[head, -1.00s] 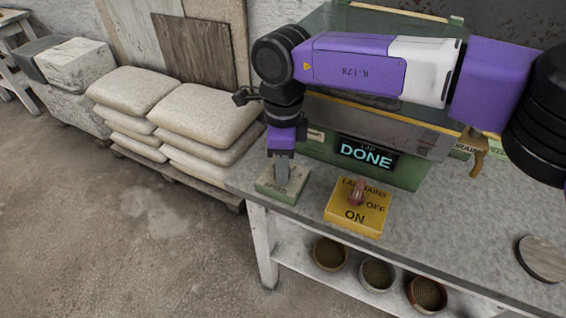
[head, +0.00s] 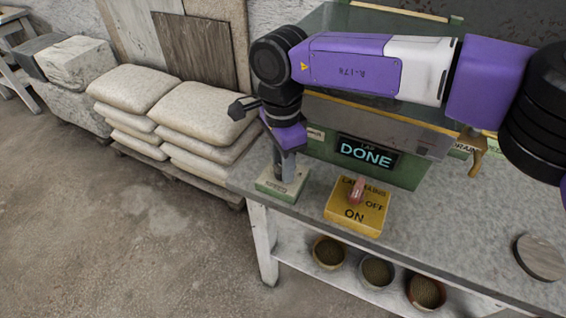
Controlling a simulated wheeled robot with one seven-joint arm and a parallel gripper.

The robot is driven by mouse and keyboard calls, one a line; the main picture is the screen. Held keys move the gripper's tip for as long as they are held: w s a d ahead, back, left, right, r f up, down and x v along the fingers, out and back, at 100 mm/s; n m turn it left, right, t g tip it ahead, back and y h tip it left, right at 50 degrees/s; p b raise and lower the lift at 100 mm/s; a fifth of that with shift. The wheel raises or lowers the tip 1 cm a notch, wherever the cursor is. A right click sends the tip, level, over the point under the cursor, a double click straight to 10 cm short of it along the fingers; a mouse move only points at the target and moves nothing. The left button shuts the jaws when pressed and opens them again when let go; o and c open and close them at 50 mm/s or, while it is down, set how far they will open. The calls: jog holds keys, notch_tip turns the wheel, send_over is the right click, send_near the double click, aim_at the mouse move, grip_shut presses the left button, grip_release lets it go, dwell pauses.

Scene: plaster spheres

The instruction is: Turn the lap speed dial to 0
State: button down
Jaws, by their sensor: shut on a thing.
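The lap speed dial sits on a small pale box with a green front (head: 276,190) at the left end of the bench top. My gripper (head: 286,176) points down onto the top of this box and is shut on the dial. The fingers and wrist hide the dial, so its pointer and scale cannot be read.
A yellow box (head: 357,207) marked "LAP MAINS", "ON" and "OFF", with a reddish lever (head: 356,190), stands just right. A brass tap (head: 475,152) and a round disc (head: 540,257) are further right. Stacked sacks (head: 197,121) stand left of the bench.

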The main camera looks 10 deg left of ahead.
jog(key=shift+a+r, duration=0.1)
jog(key=c, duration=1)
grip_release()
jog(key=shift+w+r, duration=0.1)
jog(key=shift+r, duration=3.75)
